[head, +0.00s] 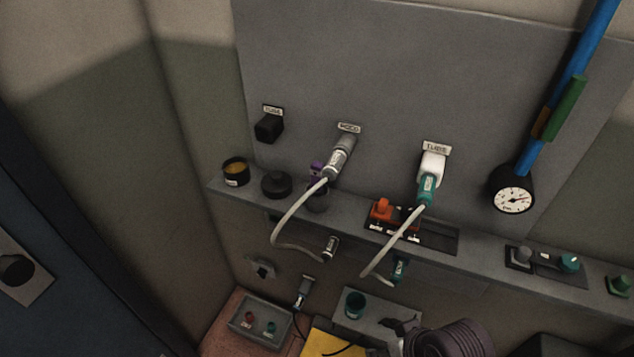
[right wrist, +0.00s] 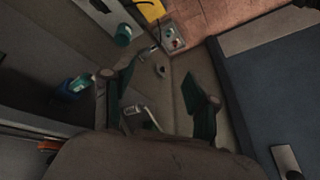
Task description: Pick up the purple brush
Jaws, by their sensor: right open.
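The purple brush (head: 316,169) stands upright in a dark cup (head: 317,201) on the grey ledge, partly behind a pale cable; only its purple upper part shows clearly. I cannot make it out in the right wrist view. My right gripper (head: 402,328) is at the bottom of the head view, below the ledge and to the right of the brush, well apart from it. In the right wrist view my right gripper (right wrist: 159,76) has its two fingers spread with nothing between them. My left gripper is not in view.
The ledge (head: 470,253) also bears a pot with yellow contents (head: 235,171), a round black lid (head: 276,184) and an orange switch (head: 382,211). Two plugs with hanging cables (head: 297,212) cross in front. A teal cup (head: 355,304) and control box (head: 262,322) sit below.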

